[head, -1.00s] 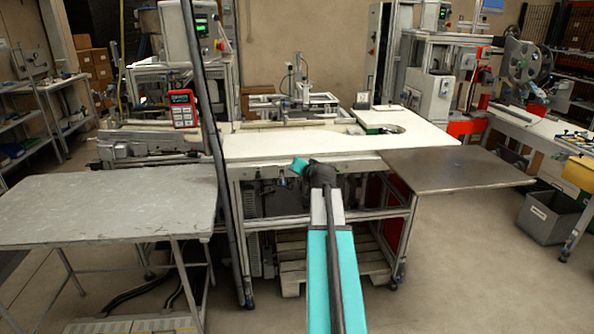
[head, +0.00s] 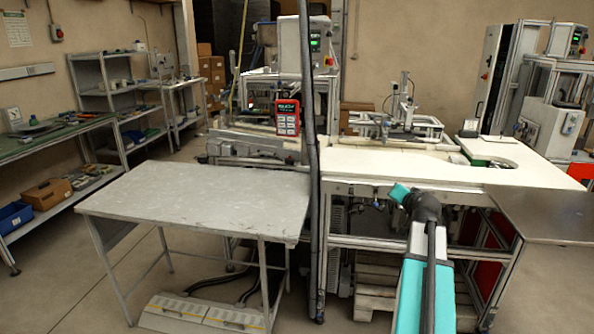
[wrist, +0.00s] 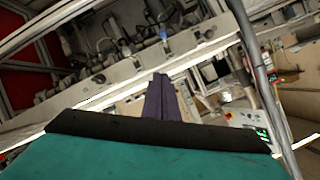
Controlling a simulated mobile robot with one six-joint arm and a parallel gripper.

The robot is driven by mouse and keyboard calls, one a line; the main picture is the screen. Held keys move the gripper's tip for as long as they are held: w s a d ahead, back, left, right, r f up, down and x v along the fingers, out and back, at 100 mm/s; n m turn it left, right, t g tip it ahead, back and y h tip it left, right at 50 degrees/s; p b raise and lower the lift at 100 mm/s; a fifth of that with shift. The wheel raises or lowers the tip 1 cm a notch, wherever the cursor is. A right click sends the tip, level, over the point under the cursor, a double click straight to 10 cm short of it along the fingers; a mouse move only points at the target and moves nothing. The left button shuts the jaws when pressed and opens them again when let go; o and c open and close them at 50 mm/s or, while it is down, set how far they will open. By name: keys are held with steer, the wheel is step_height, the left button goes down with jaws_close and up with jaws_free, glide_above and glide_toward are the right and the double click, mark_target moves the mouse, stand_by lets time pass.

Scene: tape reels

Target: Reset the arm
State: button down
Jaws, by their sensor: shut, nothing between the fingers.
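My gripper's dark fingers (wrist: 162,98) show in the middle of the wrist view, pressed together with nothing between them. Behind them the wrist view shows the underside and frame of a machine bench, tilted. In the head view my teal arm reaches forward at the lower right. Its dark joint and small teal end stand in front of the white-topped workbench (head: 400,170). The fingers themselves cannot be made out in the head view. Whether the arm touches the bench cannot be told.
A grey table (head: 190,195) stands at the left, with a dark upright post (head: 312,150) between it and the workbench. A brown metal plate (head: 550,213) juts out at right. A red handheld panel (head: 287,117) stands behind. Shelves (head: 115,100) line the left. Floor at lower left is clear.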

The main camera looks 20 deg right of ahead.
steer(key=w+a+f+n+y, duration=0.1)
steer(key=w+a+f, duration=0.2)
steer(key=a+f, duration=0.3)
steer(key=w+a+f+n+g+y, duration=0.1)
steer(key=w+a+f+y, duration=0.15)
steer(key=a+f, duration=0.3)
steer(key=w+a+f+y, duration=0.1)
steer(key=w+a+f, duration=0.2)
steer(key=a+f, duration=0.25)
steer(key=s+a+f+n+g+y, duration=0.1)
steer(key=s+a+f+n+g, duration=0.15)
steer(key=a+f, duration=0.85)
steer(key=s+a+f+n+g+y, duration=0.1)
steer(key=s+a+f+g+y, duration=0.15)
steer(key=a+f, duration=0.85)
steer(key=s+a+f+n+g, duration=0.2)
steer(key=s+a+f+g, duration=0.1)
steer(key=s+a+f, duration=0.6)
steer(key=s+a+f+n+g, duration=0.2)
steer(key=s+a+f, duration=0.5)
steer(key=s, duration=0.4)
steer(key=s+d+f+n+g+h, duration=0.1)
steer(key=s+g, duration=0.2)
steer(key=s, duration=0.7)
steer(key=s+d+f+n+g+h, duration=0.1)
steer(key=s+f+n+g, duration=0.1)
steer(key=s, duration=0.8)
steer(key=shift+s+f+g, duration=0.25)
steer(key=shift+s+g, duration=0.05)
steer(key=shift+g, duration=0.4)
